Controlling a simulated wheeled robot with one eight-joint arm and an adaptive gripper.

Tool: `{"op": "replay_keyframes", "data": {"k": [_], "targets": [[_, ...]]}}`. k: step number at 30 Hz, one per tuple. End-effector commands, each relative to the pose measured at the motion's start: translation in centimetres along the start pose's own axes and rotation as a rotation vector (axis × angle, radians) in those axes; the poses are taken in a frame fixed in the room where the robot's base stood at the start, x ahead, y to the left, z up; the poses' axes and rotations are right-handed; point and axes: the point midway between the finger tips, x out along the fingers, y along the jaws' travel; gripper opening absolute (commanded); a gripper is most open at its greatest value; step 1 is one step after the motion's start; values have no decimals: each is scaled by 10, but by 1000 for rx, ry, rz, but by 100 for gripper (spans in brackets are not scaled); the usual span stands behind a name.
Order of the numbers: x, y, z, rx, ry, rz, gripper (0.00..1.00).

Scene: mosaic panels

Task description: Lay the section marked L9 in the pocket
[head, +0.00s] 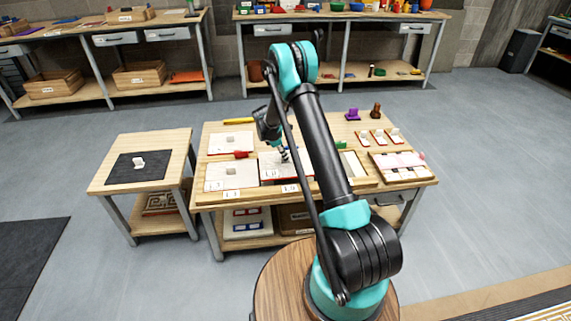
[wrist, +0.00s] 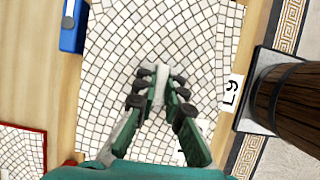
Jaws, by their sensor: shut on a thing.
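My gripper (wrist: 156,82) is shut on a small pale knob in the wrist view. Below it is a white mosaic section (wrist: 120,50) of small square tiles with dark joints. A white tag marked L9 (wrist: 232,92) sits on the wood beside the section's right edge. In the head view, a white mosaic section (head: 300,158) lies around the gripper tip at the middle of the table, partly behind my arm. A tag reading L9 (head: 290,188) is on the front wooden strip. I cannot tell whether the section is seated in the pocket or held above it.
Two white sections with knobs, far left (head: 219,143) and near left (head: 215,178), lie on the table. A side table (head: 108,176) stands left with a dark mat. A tray of pinkish pieces (head: 430,172) is at right. A blue block (wrist: 73,25) is close to the section.

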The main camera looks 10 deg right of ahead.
Motion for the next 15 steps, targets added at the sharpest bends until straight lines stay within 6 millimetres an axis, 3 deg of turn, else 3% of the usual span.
{"op": "replay_keyframes", "data": {"k": [9,15], "targets": [[31,0,-13,0,-1,0,0],[34,0,-14,0,-1,0,0]]}}
